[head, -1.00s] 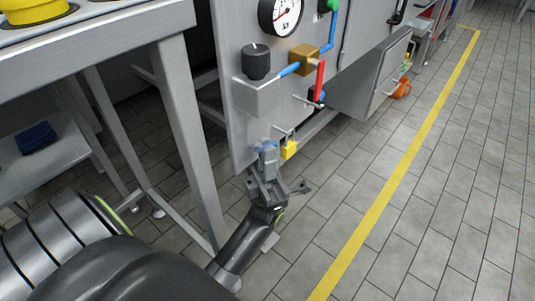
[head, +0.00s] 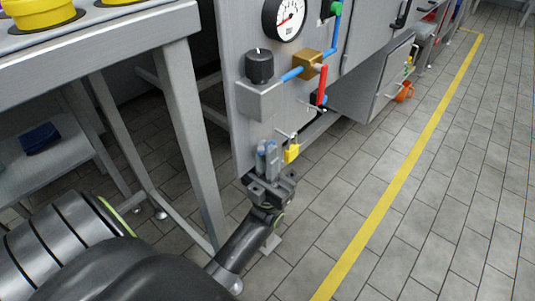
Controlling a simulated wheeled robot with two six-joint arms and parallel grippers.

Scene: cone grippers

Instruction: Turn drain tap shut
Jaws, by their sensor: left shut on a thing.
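My left gripper (head: 267,158) reaches up from below to the lower part of the grey panel (head: 243,105). A yellow padlock-like tag (head: 292,153) hangs from a short metal stub just right of the fingers. My right gripper is not in view.
Tiled floor (head: 400,220) with a yellow line lies open at right.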

